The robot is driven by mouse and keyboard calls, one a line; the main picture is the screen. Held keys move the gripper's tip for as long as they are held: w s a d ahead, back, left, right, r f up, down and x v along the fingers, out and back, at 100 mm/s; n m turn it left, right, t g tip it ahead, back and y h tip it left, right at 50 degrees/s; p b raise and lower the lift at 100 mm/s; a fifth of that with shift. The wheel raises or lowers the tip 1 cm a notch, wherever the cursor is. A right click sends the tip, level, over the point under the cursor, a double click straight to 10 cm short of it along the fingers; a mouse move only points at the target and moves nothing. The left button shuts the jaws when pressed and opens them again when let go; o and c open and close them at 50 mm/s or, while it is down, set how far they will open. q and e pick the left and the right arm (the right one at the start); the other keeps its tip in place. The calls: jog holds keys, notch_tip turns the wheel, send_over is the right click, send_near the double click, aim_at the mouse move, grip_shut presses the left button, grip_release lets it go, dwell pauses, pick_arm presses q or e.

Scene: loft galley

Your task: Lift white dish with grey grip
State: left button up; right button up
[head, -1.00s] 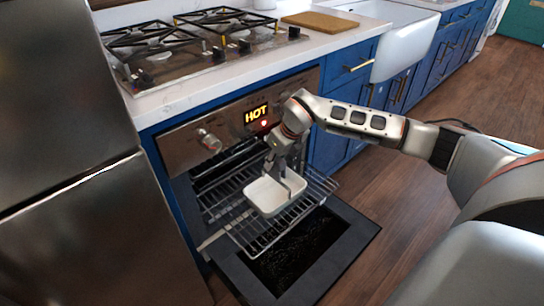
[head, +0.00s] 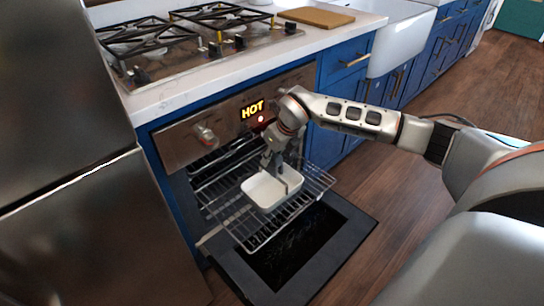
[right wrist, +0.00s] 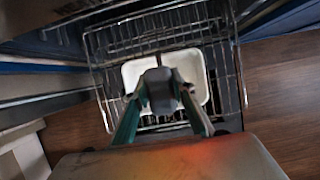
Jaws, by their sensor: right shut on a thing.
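The white dish (head: 262,193) is a shallow rectangular tray on the pulled-out oven rack (head: 246,236). It also shows in the right wrist view (right wrist: 196,66). My right gripper (head: 277,169) reaches down to the dish from above and is shut on its grey grip (right wrist: 157,82). The fingers and wrist hide part of the grip and the dish's far side. I see no clear gap between dish and rack. My left gripper is in neither view.
The oven door (head: 350,240) is folded down below the rack. The oven display (head: 252,109) reads HOT with a red light. A steel fridge (head: 90,220) stands close on the left. Above are the stove (head: 190,45) and counter. Wooden floor (head: 400,215) is open to the right.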

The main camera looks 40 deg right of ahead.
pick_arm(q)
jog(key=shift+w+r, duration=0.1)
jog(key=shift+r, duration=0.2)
pick_arm(e)
jog(key=shift+f, duration=0.15)
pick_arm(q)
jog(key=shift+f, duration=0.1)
pick_arm(e)
jog(key=shift+f, duration=0.2)
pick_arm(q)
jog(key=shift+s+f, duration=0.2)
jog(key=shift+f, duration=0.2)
pick_arm(e)
jog(key=shift+f, duration=1)
jog(key=shift+f, duration=0.95)
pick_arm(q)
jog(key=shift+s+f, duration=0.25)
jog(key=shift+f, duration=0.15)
pick_arm(e)
jog(key=shift+r, duration=0.1)
